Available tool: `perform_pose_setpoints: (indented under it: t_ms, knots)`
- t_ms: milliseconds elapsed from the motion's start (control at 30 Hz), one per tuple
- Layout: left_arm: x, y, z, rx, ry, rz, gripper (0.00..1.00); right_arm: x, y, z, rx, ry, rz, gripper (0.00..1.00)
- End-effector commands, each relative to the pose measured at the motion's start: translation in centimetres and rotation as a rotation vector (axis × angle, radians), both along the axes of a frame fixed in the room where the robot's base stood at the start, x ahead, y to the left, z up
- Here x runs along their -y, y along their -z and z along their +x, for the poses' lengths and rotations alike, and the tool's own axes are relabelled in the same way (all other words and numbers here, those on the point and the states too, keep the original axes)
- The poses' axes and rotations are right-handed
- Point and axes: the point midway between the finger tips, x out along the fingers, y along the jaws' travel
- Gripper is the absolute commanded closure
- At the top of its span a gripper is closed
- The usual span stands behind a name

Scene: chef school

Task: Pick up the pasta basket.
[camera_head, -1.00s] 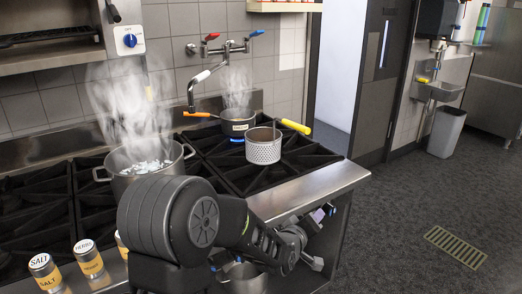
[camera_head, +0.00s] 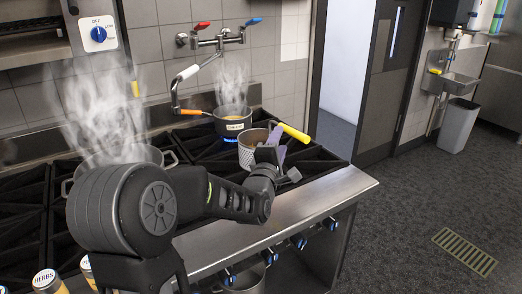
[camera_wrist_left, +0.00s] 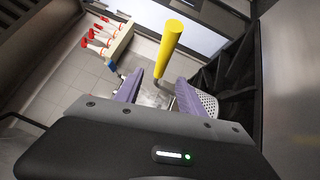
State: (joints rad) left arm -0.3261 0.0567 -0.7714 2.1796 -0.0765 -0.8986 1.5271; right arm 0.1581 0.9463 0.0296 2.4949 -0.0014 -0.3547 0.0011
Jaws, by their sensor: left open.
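The pasta basket (camera_head: 247,148) is a perforated metal cylinder with a yellow handle (camera_head: 294,134) pointing to the right. It sits on the stove grates near the front right corner, partly hidden by my left gripper. My left gripper (camera_head: 272,156) is just in front of the basket, with its purple fingers open. In the left wrist view the yellow handle (camera_wrist_left: 168,48) rises between and beyond the two fingers (camera_wrist_left: 158,98). Part of the perforated basket wall (camera_wrist_left: 208,103) shows beside the right finger. I cannot tell whether the fingers touch the handle. My right gripper is not in view.
A larger steaming pot (camera_head: 156,157) is on the left, partly behind my arm. A herbs jar (camera_head: 48,281) stands at the front left. A faucet (camera_head: 188,72) hangs over the stove.

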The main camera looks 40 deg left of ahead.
Motion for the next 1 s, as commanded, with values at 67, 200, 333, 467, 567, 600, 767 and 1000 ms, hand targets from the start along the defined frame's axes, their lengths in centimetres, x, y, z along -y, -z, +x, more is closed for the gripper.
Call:
perform_pose_setpoints:
  t_ms: [67,200,333,467,567,600,767,1000]
  knots:
    - [0.0,0.0,0.0,0.000,0.000,-0.001,0.53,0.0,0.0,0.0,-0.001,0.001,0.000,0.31]
    - [0.0,0.0,0.0,-0.001,0.000,0.000,0.53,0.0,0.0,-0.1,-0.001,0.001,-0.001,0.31]
    - [0.0,0.0,0.0,-0.001,0.000,0.000,0.53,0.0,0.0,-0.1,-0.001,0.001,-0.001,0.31]
    - [-0.3,-0.1,0.7,-0.003,0.000,0.001,0.53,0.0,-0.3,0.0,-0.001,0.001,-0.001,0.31]
    - [-0.7,-0.2,1.7,-0.003,0.001,0.003,0.53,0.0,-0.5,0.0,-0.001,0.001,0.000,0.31]
    - [-0.8,-0.2,2.0,-0.003,0.001,0.003,0.53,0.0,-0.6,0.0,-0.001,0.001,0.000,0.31]
    - [-1.1,-0.2,2.4,-0.001,0.001,0.001,0.53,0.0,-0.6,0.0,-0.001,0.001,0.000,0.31]
    - [-1.1,-0.3,2.5,-0.002,0.001,0.002,0.53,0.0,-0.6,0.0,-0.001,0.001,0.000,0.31]
